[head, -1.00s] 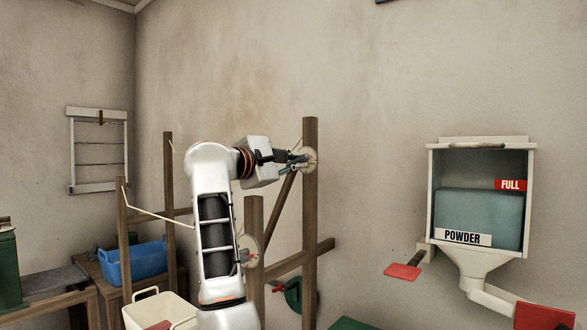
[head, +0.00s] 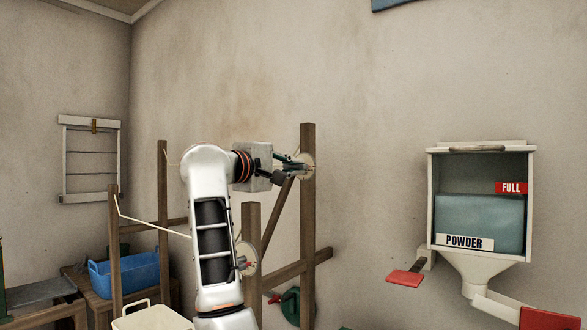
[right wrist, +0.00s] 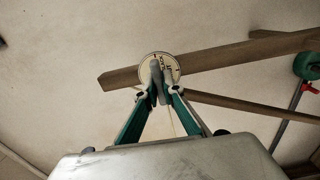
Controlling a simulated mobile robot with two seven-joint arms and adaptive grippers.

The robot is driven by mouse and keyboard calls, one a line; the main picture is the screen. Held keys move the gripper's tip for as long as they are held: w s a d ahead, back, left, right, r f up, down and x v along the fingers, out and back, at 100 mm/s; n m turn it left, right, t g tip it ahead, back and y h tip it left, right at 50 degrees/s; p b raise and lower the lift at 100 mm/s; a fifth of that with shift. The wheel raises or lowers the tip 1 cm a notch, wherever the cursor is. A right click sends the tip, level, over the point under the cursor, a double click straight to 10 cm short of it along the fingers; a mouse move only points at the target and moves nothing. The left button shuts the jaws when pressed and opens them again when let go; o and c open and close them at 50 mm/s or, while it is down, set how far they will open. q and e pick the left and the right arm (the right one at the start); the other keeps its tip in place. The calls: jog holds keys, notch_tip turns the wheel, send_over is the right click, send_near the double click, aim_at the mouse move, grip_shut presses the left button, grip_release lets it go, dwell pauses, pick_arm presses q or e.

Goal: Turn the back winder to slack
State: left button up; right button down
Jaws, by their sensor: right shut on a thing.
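The back winder, a pale round disc with marks (head: 308,160), sits on the far wooden post. It also shows in the right wrist view (right wrist: 148,60), where its markings are too small to read. My right gripper (head: 299,168) is at the disc's face, its fingers shut on the winder's grip. In the right wrist view the fingertips (right wrist: 160,86) meet in front of the disc and hide the grip. A second winder disc with a red part (head: 247,258) is on the nearer post, partly behind my arm. My left gripper is not in view.
Wooden posts and rails (head: 308,230) stand around my right arm. A pale line (head: 150,224) runs from the left post toward my arm. A green round part (head: 290,305) is low down. The powder box (head: 432,200) hangs at right, with clear wall between.

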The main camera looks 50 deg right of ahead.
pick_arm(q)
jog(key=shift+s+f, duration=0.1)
pick_arm(e)
jog(key=c, duration=2.2)
grip_release()
jog(key=shift+o, duration=0.2)
jog(key=shift+a, duration=0.2)
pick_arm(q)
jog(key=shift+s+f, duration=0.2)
pick_arm(e)
jog(key=s+a, duration=0.1)
jog(key=a, duration=1)
jog(key=shift+a, duration=0.35)
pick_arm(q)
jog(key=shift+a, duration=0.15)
